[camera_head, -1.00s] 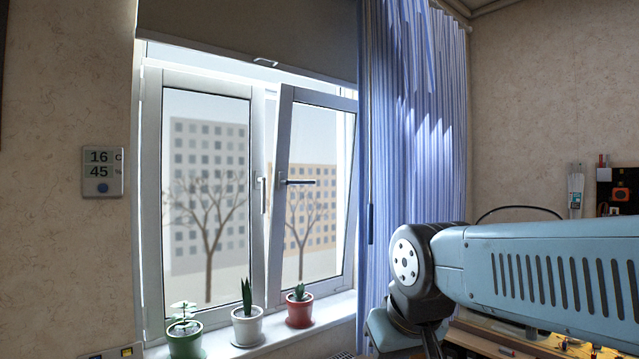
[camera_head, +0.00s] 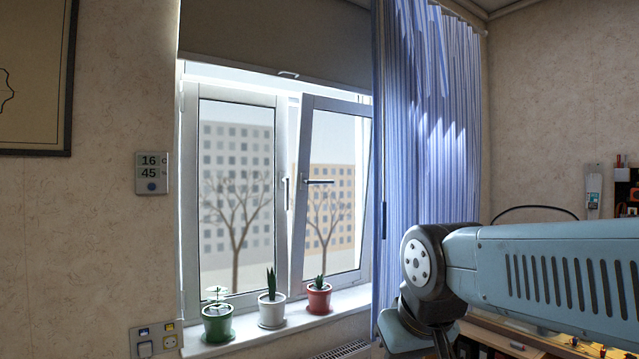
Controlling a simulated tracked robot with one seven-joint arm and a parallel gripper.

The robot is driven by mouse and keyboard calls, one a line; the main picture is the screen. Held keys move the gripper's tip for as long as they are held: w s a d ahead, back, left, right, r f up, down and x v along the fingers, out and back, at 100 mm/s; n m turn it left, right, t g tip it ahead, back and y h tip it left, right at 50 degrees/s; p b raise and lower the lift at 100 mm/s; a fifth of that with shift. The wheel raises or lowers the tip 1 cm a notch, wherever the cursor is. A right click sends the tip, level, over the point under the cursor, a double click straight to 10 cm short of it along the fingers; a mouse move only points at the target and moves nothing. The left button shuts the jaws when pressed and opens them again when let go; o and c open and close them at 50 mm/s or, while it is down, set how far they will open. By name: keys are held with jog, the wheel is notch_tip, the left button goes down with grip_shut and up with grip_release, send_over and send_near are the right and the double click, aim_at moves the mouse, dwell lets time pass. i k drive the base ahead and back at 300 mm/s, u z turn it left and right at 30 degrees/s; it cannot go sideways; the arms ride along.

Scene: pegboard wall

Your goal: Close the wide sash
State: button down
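The window has two white-framed sashes side by side. The left sash (camera_head: 190,230) sits flat in the frame, and its handle (camera_head: 285,194) is upright. The right sash (camera_head: 299,240) is tilted, with its top leaning into the room and its bottom at the frame. My blue arm reaches in from the right, in front of the curtain. My gripper is not in view.
Three potted plants stand on the sill: green pot (camera_head: 217,326), white pot (camera_head: 271,312), red pot (camera_head: 319,299). A blue curtain (camera_head: 425,130) hangs right of the window. A blind (camera_head: 270,40) covers its top. A thermometer display (camera_head: 152,173) and a switch (camera_head: 146,349) are on the left wall.

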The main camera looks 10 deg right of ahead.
aim_at(309, 103)
jog(key=u, duration=0.05)
jog(key=i, duration=0.9)
jog(key=z, duration=0.1)
